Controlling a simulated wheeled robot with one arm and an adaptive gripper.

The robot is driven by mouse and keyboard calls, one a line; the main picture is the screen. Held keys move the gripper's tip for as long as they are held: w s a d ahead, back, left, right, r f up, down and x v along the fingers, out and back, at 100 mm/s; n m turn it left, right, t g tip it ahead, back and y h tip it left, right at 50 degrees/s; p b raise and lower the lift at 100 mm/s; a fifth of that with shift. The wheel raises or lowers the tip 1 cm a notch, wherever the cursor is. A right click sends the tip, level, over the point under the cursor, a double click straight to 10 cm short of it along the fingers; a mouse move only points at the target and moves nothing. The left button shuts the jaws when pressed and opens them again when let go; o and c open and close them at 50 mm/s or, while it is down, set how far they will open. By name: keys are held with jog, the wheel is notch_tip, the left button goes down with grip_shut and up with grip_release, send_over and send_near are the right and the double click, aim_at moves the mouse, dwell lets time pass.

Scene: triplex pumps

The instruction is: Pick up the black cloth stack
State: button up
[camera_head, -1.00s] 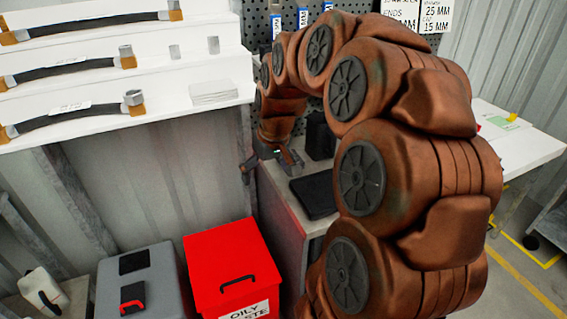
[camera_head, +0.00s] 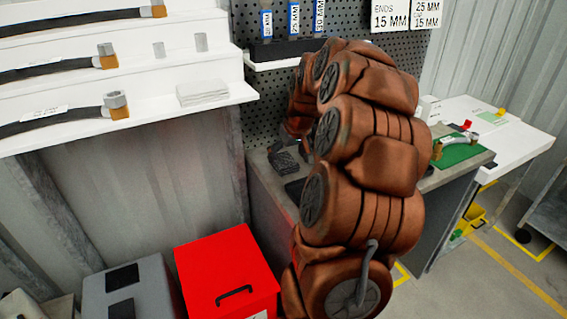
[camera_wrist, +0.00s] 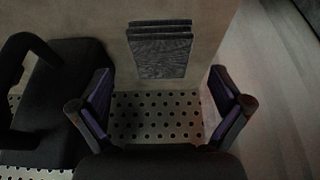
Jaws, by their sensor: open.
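The black cloth stack (camera_wrist: 160,52) lies on a flat greyish-brown surface in the wrist view, with several layered edges showing at its top side. My gripper (camera_wrist: 160,92) is open and empty, one finger at each side of the picture's middle. The stack sits beyond the fingertips, roughly centred between them, and the fingers do not touch it.
A black object with a loop (camera_wrist: 38,85) stands left of my gripper in the wrist view. A perforated panel (camera_head: 262,105) rises behind the bench. A red bin (camera_head: 228,272) and a grey case (camera_head: 130,290) stand at the front left. A green mat (camera_head: 458,153) lies right of my arm.

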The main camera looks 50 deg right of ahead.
aim_at(284, 160)
jog(key=x, duration=0.4)
jog(key=shift+w+r+p, duration=0.1)
jog(key=shift+w+p, duration=0.15)
jog(key=shift+p, duration=0.1)
jog(key=c, duration=1.2)
